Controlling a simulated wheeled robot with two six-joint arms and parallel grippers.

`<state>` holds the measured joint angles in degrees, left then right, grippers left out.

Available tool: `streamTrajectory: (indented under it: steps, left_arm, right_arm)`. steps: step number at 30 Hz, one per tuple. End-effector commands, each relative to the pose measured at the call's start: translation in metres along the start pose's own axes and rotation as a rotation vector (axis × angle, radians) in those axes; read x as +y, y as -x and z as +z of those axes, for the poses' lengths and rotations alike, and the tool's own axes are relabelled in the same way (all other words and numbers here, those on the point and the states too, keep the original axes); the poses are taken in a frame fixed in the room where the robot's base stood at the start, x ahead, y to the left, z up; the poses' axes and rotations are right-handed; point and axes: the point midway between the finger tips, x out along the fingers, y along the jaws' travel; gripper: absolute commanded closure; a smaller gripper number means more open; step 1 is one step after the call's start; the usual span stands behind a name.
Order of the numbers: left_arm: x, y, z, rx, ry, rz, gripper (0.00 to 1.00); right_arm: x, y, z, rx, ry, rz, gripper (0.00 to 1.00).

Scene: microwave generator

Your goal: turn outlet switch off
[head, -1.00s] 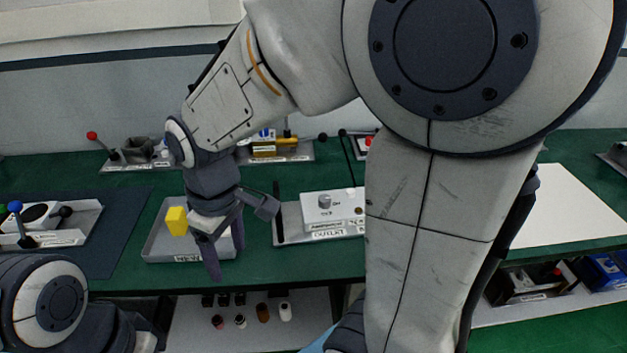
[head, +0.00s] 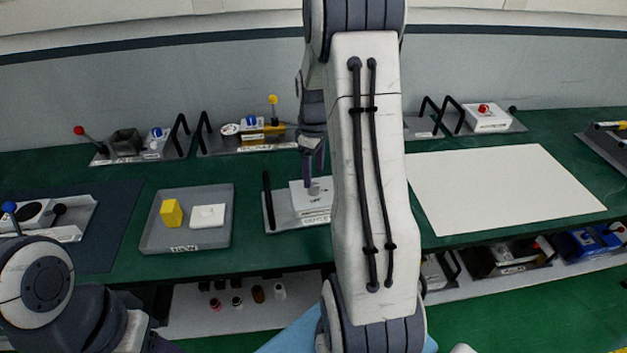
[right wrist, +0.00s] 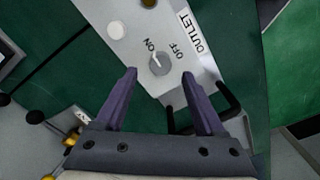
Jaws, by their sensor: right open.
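The outlet unit (head: 311,196) is a light box on a grey base on the green table, partly hidden by my right arm in the head view. In the right wrist view its label OUTLET (right wrist: 190,32) shows, with a round grey knob (right wrist: 160,64) between the marks ON and OFF. The knob's white line points toward ON. My right gripper (right wrist: 158,74) is open and empty, its fingertips on either side of the knob in that view. In the head view the right gripper (head: 313,165) is just above the box. My left gripper is not in view.
A grey tray (head: 158,236) with a yellow block (head: 171,212) and a white piece (head: 207,215) stands left of the outlet. A black upright handle (head: 268,201) is beside the box. A white sheet (head: 505,190) lies at right. Several fixtures line the back.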

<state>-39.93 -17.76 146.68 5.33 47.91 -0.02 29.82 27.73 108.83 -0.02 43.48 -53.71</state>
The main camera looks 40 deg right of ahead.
Motion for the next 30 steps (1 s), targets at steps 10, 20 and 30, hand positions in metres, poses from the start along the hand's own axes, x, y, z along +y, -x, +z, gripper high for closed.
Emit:
streamTrajectory:
  steps: [10,20,30]
  left_arm:
    - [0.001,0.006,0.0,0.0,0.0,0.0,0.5]
    - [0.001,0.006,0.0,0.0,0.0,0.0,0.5]
    - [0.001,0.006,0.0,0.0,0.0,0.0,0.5]
  right_arm:
    - [-0.001,-0.041,0.0,0.0,0.0,-0.001,0.29]
    - [-0.001,-0.043,0.0,0.001,0.0,0.001,0.4]
    - [-0.001,-0.043,0.0,0.001,-0.004,0.001,1.0]
